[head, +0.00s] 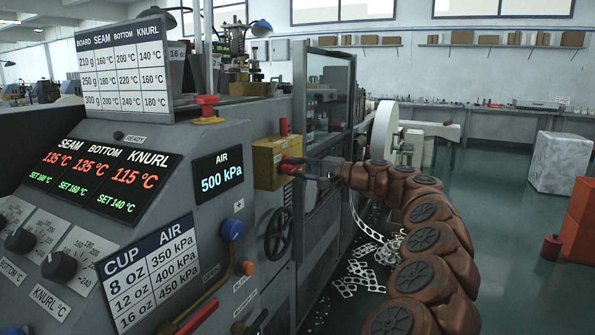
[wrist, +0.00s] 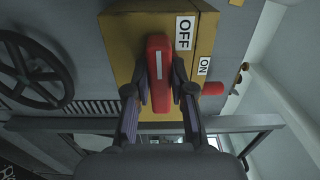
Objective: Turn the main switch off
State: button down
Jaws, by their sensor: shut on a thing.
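The main switch is a yellow box (head: 266,163) on the machine's side, with a red handle (head: 290,167) on its face. In the wrist view the yellow box (wrist: 128,30) carries an OFF label (wrist: 184,32) and an ON label (wrist: 204,66). The red handle (wrist: 160,85), with a white line, runs up and down that picture between my fingers. The OFF label is just right of the handle's upper end; the ON label is farther right. My gripper (wrist: 160,95) is shut on the handle, one finger on each side. It reaches the box from the right in the head view (head: 303,169).
A black handwheel (head: 278,233) is below the box. A glass guard door (head: 330,120) stands behind my gripper. The air display (head: 221,183) reads 500 kPa. Punched paper scrap (head: 362,275) lies on the floor. Open green floor (head: 510,230) is at right.

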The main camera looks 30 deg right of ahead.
jog(key=shift+f, duration=0.1)
jog(key=c, duration=1)
grip_release()
jog(key=v, duration=1.2)
